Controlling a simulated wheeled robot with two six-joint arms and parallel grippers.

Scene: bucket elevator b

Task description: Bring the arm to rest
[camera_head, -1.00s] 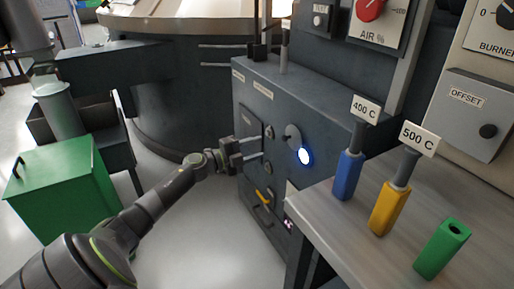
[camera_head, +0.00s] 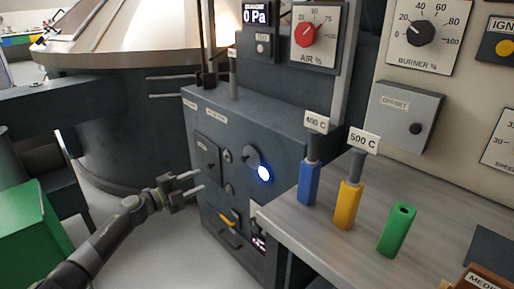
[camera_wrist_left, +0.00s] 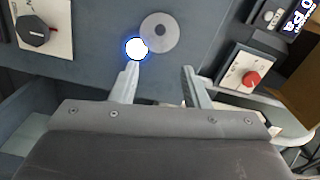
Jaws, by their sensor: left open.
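My left gripper (camera_head: 190,185) is in front of the dark grey control cabinet (camera_head: 222,118), its two fingers spread and nothing between them. The arm reaches in from the lower left. The cabinet face carries a lit blue-white button (camera_head: 264,173), a round grey disc (camera_head: 251,157) and a yellow handle (camera_head: 228,217) lower down. In the left wrist view the open fingers (camera_wrist_left: 160,88) point toward the cabinet face, with the lit button (camera_wrist_left: 136,48) near the left fingertip and the grey disc (camera_wrist_left: 159,32) beyond. I cannot tell whether a finger touches anything. My right gripper is not in view.
A metal bench (camera_head: 300,232) at the right holds a blue block (camera_head: 308,184), a yellow block (camera_head: 347,205) and a green block (camera_head: 397,230). A green box (camera_head: 28,225) stands at the left. Open floor lies around the arm.

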